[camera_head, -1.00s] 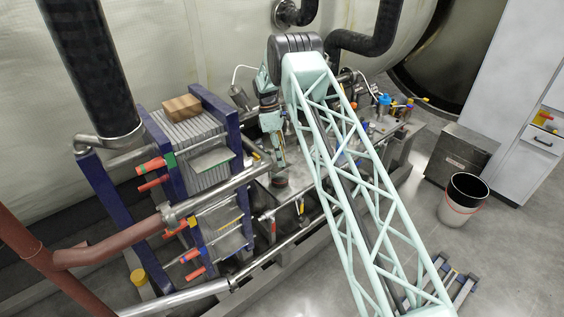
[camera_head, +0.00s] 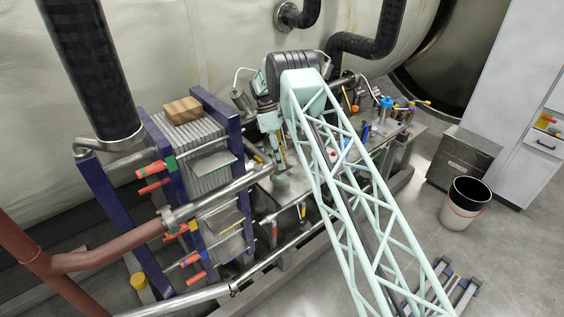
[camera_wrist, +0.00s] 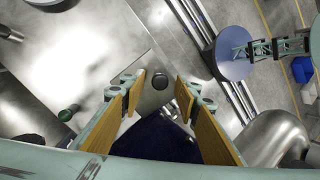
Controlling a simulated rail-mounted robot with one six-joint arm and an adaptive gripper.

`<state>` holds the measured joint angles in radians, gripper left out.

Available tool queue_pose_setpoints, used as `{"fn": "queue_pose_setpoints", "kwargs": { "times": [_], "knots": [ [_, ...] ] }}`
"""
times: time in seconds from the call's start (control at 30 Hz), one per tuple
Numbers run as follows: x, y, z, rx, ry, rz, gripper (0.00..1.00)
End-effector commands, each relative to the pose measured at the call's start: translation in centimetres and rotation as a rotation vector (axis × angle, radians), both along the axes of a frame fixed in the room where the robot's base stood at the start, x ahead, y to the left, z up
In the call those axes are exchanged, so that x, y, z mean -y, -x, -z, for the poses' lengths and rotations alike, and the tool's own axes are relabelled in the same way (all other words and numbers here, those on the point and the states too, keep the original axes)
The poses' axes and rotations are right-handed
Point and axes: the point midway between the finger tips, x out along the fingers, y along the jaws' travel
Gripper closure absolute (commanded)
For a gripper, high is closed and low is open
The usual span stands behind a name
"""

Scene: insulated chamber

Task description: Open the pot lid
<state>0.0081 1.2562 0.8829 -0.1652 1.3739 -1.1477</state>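My gripper (camera_wrist: 160,92) is open in the wrist view, with its two tan-padded fingers spread apart and nothing held between them. A small dark round knob (camera_wrist: 161,81) lies on a bare metal surface, seen in the gap near the fingertips; I cannot tell whether it belongs to the pot lid. In the head view my gripper (camera_head: 280,162) points down close to the metal bench, right of the plate stack. No pot or lid can be made out clearly in either view; the spot under the gripper is partly hidden by it.
A blue-framed plate stack (camera_head: 190,140) with a wooden block (camera_head: 183,109) on top stands left of the gripper. A metal pipe (camera_head: 215,194) crosses in front. Bottles and tools (camera_head: 388,104) stand on the bench to the right. A white bucket (camera_head: 461,212) is on the floor.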

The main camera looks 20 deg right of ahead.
Motion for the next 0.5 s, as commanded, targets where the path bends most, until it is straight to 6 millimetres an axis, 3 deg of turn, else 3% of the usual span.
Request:
{"fn": "queue_pose_setpoints", "kwargs": {
  "times": [0.5],
  "knots": [
    [-0.12,-0.32,-0.93,-0.001,0.001,0.0,0.71]
  ]
}}
